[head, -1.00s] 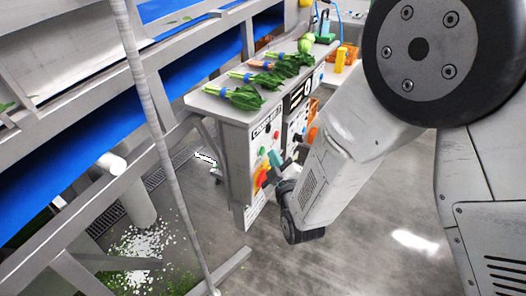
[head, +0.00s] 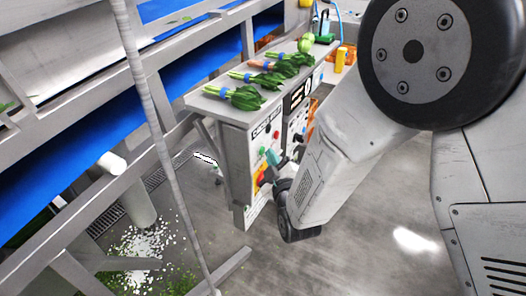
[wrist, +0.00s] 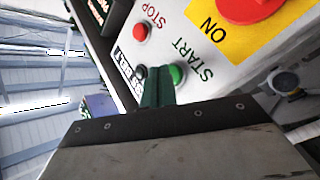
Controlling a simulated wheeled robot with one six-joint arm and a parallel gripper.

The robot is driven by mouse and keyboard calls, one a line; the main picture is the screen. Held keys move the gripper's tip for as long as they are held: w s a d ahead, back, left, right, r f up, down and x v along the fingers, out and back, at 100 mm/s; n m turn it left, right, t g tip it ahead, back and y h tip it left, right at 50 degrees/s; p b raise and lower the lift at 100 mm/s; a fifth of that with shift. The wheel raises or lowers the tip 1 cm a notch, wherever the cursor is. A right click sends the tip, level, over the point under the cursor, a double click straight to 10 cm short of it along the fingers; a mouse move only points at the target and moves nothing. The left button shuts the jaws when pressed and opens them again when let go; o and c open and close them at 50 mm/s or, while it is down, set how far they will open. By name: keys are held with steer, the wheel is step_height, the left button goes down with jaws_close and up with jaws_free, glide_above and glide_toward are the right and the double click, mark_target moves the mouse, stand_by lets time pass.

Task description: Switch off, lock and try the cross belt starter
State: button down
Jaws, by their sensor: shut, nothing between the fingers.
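The cross belt starter (head: 237,150) is a grey cabinet with a dark label reading CROSS BELT in the head view. In the wrist view its panel has a red STOP button (wrist: 140,32), a green START button (wrist: 177,73) and a red rotary handle (wrist: 245,8) on a yellow plate marked ON. The handle is cut off by the frame, so its setting is unclear. My gripper (wrist: 158,72) has its green fingers shut and empty, with the tips right at the START button; I cannot tell whether they touch it. My gripper (head: 272,158) also shows in front of the panel in the head view.
Several banded bunches of greens (head: 240,97) lie on the cabinet top. A yellow object (head: 340,60) stands beyond them. A blue conveyor belt (head: 90,130) with a grey frame runs along the left, with a slanting pole in front. The floor at right is clear.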

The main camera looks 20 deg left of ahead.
steer(key=shift+a, duration=0.45)
stand_by(0.5)
steer(key=shift+d, duration=0.85)
steer(key=shift+d, duration=0.1)
steer(key=d, duration=0.4)
steer(key=shift+s+d, duration=0.25)
steer(key=shift+d, duration=0.15)
stand_by(0.5)
